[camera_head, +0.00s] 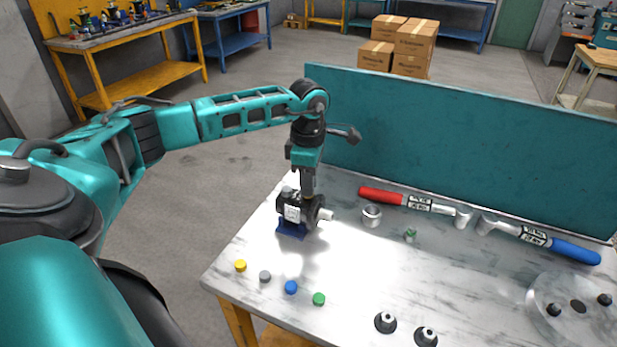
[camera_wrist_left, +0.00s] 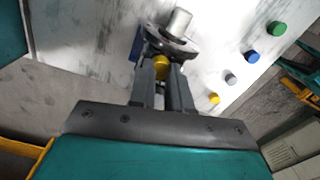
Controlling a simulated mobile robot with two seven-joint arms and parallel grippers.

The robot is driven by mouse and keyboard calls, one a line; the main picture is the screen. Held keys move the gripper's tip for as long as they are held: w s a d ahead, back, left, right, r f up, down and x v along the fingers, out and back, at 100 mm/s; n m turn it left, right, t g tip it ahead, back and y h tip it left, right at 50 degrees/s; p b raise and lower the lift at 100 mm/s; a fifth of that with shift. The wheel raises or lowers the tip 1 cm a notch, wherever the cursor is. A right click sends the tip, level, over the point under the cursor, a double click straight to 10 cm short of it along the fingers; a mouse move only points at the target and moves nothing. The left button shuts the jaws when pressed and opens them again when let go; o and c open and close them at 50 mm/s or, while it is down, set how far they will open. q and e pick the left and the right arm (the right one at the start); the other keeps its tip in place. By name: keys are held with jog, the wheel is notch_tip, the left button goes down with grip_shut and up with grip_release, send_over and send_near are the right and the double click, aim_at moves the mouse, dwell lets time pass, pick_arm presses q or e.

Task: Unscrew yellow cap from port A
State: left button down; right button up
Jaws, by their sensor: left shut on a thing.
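The hydraulic motor (camera_head: 292,213), dark with a pale label and a light shaft, stands on a blue base (camera_head: 290,231) at the left of the table. My left gripper (camera_head: 307,196) points down onto the top of the motor. In the left wrist view, the gripper (camera_wrist_left: 161,72) is shut on a yellow cap (camera_wrist_left: 161,62) on the motor, whose flange and shaft (camera_wrist_left: 178,25) show beyond. The fingers hide part of the cap, and the port and its marking cannot be made out. My right gripper is not in view.
Loose yellow (camera_head: 240,265), grey (camera_head: 265,276), blue (camera_head: 291,287) and green (camera_head: 319,299) caps lie at the front left. A red-handled wrench (camera_head: 395,199), a metal ring (camera_head: 371,216) and a blue-handled wrench (camera_head: 560,247) lie behind. A teal panel (camera_head: 450,140) bounds the back.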

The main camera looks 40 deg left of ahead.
pick_arm(q)
jog(key=shift+n, duration=0.7)
jog(key=shift+n, duration=0.6)
jog(key=n, duration=0.3)
jog(key=c, duration=1.2)
grip_release()
